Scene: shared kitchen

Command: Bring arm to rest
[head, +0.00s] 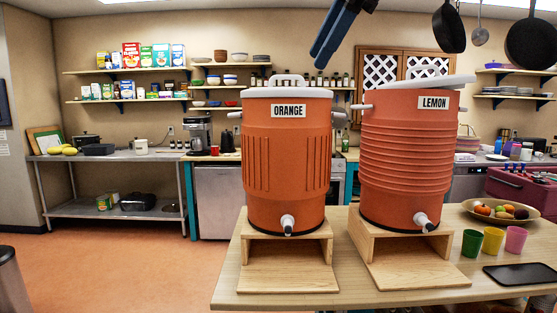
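My gripper (328,50) hangs down into the top middle of the head view. Its blue-grey fingers point down and left, above the gap between two orange drink coolers. The fingers look close together, but whether they are open or shut is unclear. The cooler labelled ORANGE (287,170) has its white lid on. The cooler labelled LEMON (405,160) has its white lid (415,83) sitting tilted. Both coolers stand on wooden risers. I see nothing held in the gripper.
The wooden table (225,290) also holds green, yellow and pink cups (493,241), a black tray (520,274) and a fruit bowl (545,219). Pans (449,30) hang at the upper right. Open floor (120,260) lies to the left.

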